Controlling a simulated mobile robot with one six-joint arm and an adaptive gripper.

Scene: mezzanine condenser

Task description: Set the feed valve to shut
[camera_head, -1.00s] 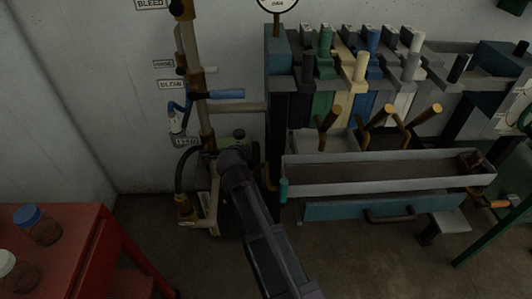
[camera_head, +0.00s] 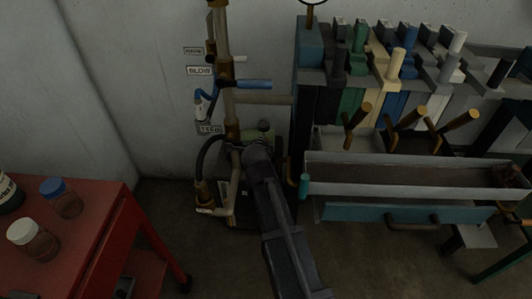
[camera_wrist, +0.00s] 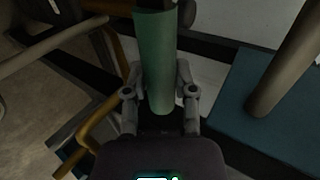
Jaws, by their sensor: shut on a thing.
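The FEED label (camera_head: 209,129) is on the wall beside the lower part of a brown standing pipe (camera_head: 231,105). In the wrist view a green cylindrical handle (camera_wrist: 155,45), which seems to be the feed valve's lever, runs between my fingers. My gripper (camera_wrist: 160,76) is shut on it, with one finger on each side. In the head view my gripper (camera_head: 252,150) is low beside the pipe, and my arm hides most of the valve. A small green part (camera_head: 264,127) shows just above it. The lever's exact angle to the pipe cannot be told.
A blue BLOW lever (camera_head: 252,84) sticks out above. To the right stand several coloured levers and a grey trough (camera_head: 400,174) over a blue drawer (camera_head: 365,213). A red table (camera_head: 95,215) with jars is at left. Floor between is clear.

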